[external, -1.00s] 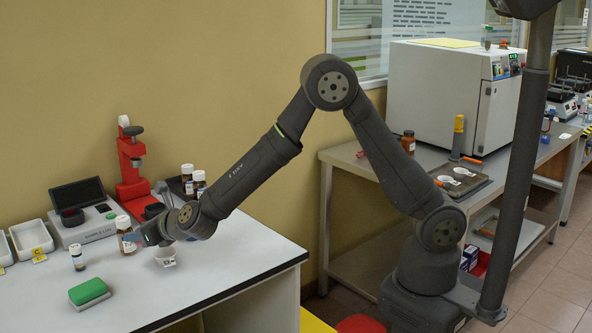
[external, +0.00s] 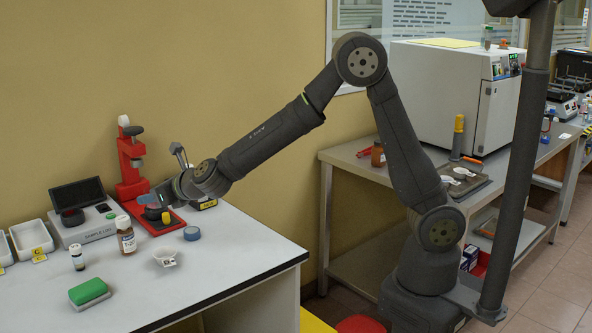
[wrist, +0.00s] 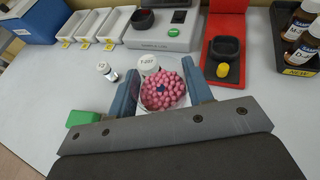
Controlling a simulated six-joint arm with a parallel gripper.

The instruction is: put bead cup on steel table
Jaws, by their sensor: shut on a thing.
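In the external view my gripper (external: 155,198) is raised near the red stand at the back of the white desk, and the bead cup is hidden there. The steel table (external: 340,160) stands to the right, behind my arm.
A small white labelled cup (external: 165,257), a blue roll (external: 192,233), a brown bottle (external: 126,236) and a green sponge (external: 88,292) are on the desk. The red stand (external: 130,165) rises close by. The steel table holds a white oven (external: 440,95) and a tray (external: 465,185).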

